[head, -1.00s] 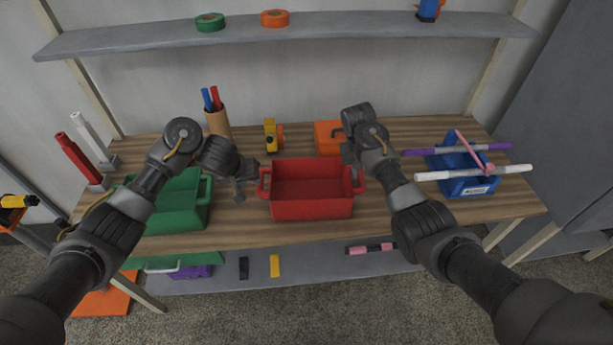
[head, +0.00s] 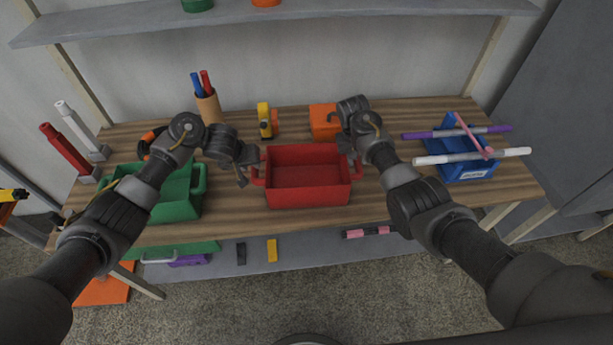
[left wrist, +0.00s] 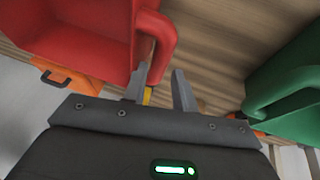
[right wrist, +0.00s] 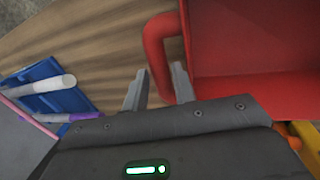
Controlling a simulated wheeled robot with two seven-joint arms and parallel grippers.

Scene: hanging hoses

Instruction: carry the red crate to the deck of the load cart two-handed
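The red crate (head: 308,193) sits on the wooden workbench, with a handle at each end. My left gripper (head: 245,174) is at its left handle. In the left wrist view its fingers (left wrist: 161,90) are apart, one on each side of the red handle (left wrist: 166,45). My right gripper (head: 351,158) is at the right handle. In the right wrist view its fingers (right wrist: 160,88) are apart, with the handle (right wrist: 154,48) between them. I cannot tell whether any finger touches. I cannot make out the load cart in any view.
A green crate (head: 175,206) stands close left of my left gripper. A blue bin (head: 468,170) holding long tubes stands at the right. A yellow tool (head: 264,120) and an orange box (head: 324,122) lie behind the red crate. A grey shelf (head: 300,23) hangs above.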

